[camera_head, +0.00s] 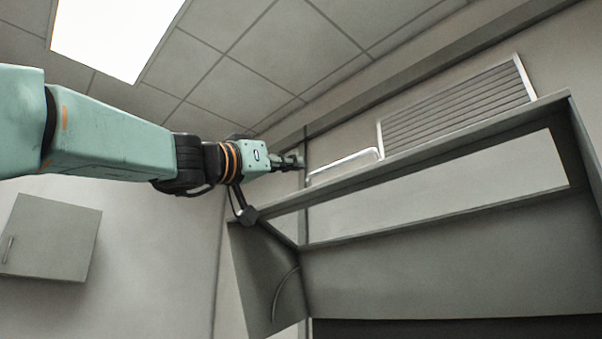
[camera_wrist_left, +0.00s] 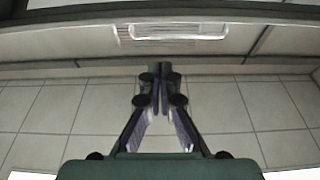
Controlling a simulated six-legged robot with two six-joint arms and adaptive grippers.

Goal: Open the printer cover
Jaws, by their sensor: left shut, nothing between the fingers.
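The grey printer cover (camera_head: 450,250) fills the right of the head view. It is a large hood with side panels and a long window-like opening, and it looks raised and tilted, with a dark gap below its lower edge. A pale bar handle (camera_head: 345,163) shows just above its top edge; the wrist view also shows a pale bar (camera_wrist_left: 180,36). My left gripper (camera_head: 299,160) is shut and empty, near the left end of the bar. In the left wrist view its fingertips (camera_wrist_left: 160,72) meet below the bar, apart from it in the picture. My right gripper is not visible.
A slatted vent panel (camera_head: 455,108) shows above the cover's top edge. A grey wall cabinet (camera_head: 50,238) hangs at the left. A tiled ceiling with a bright light panel (camera_head: 115,32) is overhead. Open space surrounds my left forearm.

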